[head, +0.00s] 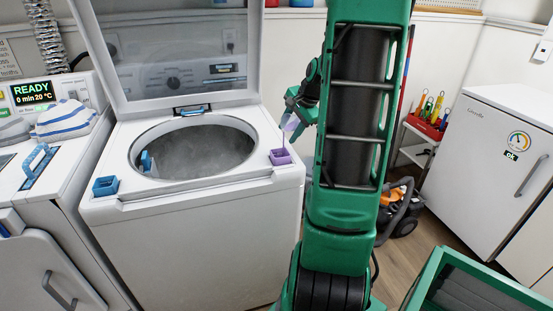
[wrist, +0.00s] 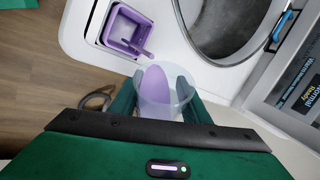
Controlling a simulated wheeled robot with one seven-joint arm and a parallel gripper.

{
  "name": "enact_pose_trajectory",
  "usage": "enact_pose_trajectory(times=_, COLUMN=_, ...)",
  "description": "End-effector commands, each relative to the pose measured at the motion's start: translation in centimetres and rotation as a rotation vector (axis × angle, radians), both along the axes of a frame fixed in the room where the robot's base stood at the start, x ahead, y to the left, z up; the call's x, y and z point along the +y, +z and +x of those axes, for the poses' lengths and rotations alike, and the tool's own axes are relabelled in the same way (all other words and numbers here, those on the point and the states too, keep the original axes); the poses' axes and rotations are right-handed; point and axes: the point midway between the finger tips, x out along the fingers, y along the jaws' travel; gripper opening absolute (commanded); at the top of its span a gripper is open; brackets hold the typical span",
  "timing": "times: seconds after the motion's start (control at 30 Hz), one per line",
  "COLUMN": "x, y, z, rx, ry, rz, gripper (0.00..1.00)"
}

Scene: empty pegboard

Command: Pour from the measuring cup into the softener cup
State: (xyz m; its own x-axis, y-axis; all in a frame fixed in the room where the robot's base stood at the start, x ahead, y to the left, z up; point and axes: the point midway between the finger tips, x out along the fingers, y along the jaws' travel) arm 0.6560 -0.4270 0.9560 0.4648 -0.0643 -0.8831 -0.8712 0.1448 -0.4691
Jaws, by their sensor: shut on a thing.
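My gripper (head: 300,104) is shut on the measuring cup (head: 291,123), a clear cup holding purple liquid, just above the washer's front right corner. The cup looks tilted toward the softener cup (head: 280,157), a small square purple cup set in that corner. A thin streak shows between the two cups in the head view. In the wrist view the fingers flank the measuring cup (wrist: 168,92), and purple liquid lies along its inside. The softener cup (wrist: 127,28) is just beyond its rim, with a purple streak at its near edge. The softener cup's fill level is unclear.
The washer's drum opening (head: 190,148) is left of the softener cup, with its lid (head: 175,50) raised behind. A blue cup (head: 105,186) sits at the washer's front left corner. A striped cloth (head: 66,120) lies on the neighbouring machine. A vacuum cleaner (head: 402,208) stands on the floor at right.

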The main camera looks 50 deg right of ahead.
Motion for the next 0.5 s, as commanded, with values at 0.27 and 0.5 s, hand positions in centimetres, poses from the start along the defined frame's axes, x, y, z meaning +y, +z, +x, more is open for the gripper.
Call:
enact_pose_trajectory(times=0.27, x=-0.31, y=-0.49, z=-0.21, rx=0.000, ry=-0.003, rz=-0.030, gripper=0.20)
enact_pose_trajectory(times=0.5, x=-0.54, y=-0.54, z=-0.39, rx=-0.001, ry=-0.008, rz=-0.057, gripper=0.20)
